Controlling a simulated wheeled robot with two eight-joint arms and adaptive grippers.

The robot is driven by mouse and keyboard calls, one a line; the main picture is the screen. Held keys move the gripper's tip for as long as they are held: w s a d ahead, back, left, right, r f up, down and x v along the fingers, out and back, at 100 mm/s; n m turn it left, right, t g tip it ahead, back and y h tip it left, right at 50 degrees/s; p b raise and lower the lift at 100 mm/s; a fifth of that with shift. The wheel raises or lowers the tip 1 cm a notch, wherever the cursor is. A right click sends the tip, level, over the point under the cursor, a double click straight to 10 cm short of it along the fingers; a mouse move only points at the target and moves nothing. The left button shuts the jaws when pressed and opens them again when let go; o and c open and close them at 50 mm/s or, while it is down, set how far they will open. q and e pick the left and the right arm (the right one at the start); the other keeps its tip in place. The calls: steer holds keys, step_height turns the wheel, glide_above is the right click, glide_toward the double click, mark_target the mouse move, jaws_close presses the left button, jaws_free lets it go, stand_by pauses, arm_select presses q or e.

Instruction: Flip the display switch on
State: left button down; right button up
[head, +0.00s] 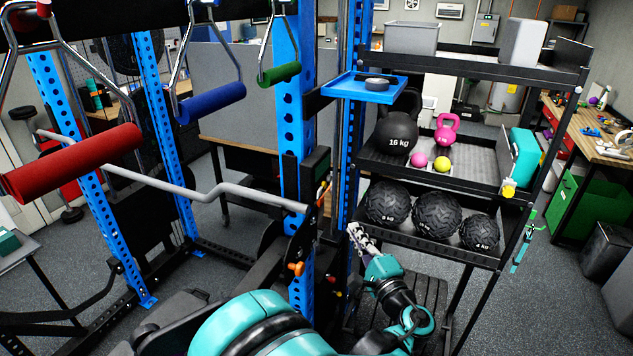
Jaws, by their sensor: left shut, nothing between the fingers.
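A small dark box (316,170), which may be the display, is mounted on the blue rack upright; its face is turned mostly away. I cannot make out its switch or whether it is lit. My left gripper (354,231) is shut and empty. It points up and to the left, below and to the right of the box in the picture, apart from it and in front of the lower shelf area. My right gripper is not in view.
A blue rack upright (294,90) and a grey bent bar (190,190) stand left of the gripper. A black shelf unit (455,251) with medicine balls (436,215) is to the right. A blue tray (345,86) juts out above.

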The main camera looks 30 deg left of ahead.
mark_target(319, 193)
arm_select(q)
steer(key=w+a+r, duration=0.3)
steer(key=w+a, duration=0.2)
steer(key=a, duration=0.5)
steer(key=shift+w+a+r, duration=0.15)
steer(key=shift+w, duration=0.25)
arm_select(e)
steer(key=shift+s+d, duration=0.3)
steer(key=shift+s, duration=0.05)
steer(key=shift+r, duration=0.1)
